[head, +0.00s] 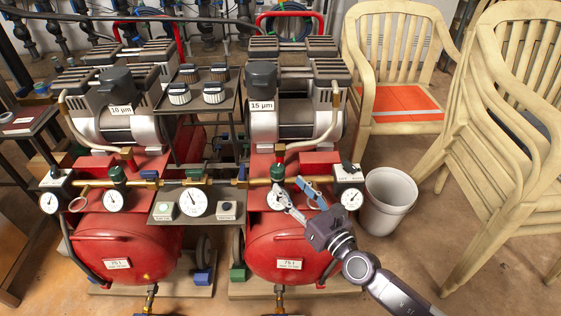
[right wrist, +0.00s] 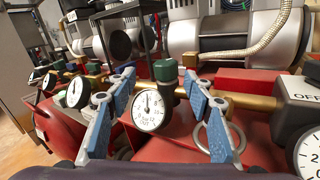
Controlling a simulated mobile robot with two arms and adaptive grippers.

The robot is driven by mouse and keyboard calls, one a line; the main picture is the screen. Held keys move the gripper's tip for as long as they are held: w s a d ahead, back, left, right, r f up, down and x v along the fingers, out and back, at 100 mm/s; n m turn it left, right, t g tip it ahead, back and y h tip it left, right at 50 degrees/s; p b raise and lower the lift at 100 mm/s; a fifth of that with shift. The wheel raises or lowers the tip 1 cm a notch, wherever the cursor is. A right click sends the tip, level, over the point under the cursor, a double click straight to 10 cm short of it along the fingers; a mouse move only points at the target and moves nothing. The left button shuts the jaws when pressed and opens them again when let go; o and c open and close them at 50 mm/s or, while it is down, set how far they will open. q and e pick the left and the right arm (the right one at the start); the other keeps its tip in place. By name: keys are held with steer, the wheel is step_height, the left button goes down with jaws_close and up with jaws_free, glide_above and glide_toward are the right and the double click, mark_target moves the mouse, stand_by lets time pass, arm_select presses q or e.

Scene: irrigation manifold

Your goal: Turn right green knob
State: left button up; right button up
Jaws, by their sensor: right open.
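The right green knob (head: 277,172) sits on the brass pipe above the right red tank. In the right wrist view the green knob (right wrist: 165,70) stands upright just above a round white gauge (right wrist: 150,111). My right gripper (head: 289,184) is open, with its blue-padded fingers spread and pointing at the knob. In the right wrist view the fingertips (right wrist: 158,74) lie to the left and right of the knob. I see no clear contact, and the exact depth gap cannot be told. My left gripper is not in view.
A left green knob (head: 117,173) sits on the same brass pipe (head: 225,183). A black-handled box with a gauge (head: 348,178) stands right of my gripper. A white bucket (head: 388,200) and stacked chairs (head: 510,120) are at the right. Two red tanks (head: 285,245) lie below.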

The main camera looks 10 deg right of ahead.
mark_target(282, 175)
steer(key=shift+w+d+f+n, duration=0.2)
steer(key=shift+w+n, duration=0.1)
steer(key=shift+n, duration=0.3)
steer(key=shift+w+d+f+n, duration=0.15)
steer(key=shift+w+n, duration=0.15)
steer(key=shift+n, duration=0.3)
steer(key=x, duration=0.6)
steer(key=shift+a, duration=0.1)
steer(key=shift+w+a+b, duration=0.2)
steer(key=shift+w+b, duration=0.1)
steer(key=shift+w, duration=0.25)
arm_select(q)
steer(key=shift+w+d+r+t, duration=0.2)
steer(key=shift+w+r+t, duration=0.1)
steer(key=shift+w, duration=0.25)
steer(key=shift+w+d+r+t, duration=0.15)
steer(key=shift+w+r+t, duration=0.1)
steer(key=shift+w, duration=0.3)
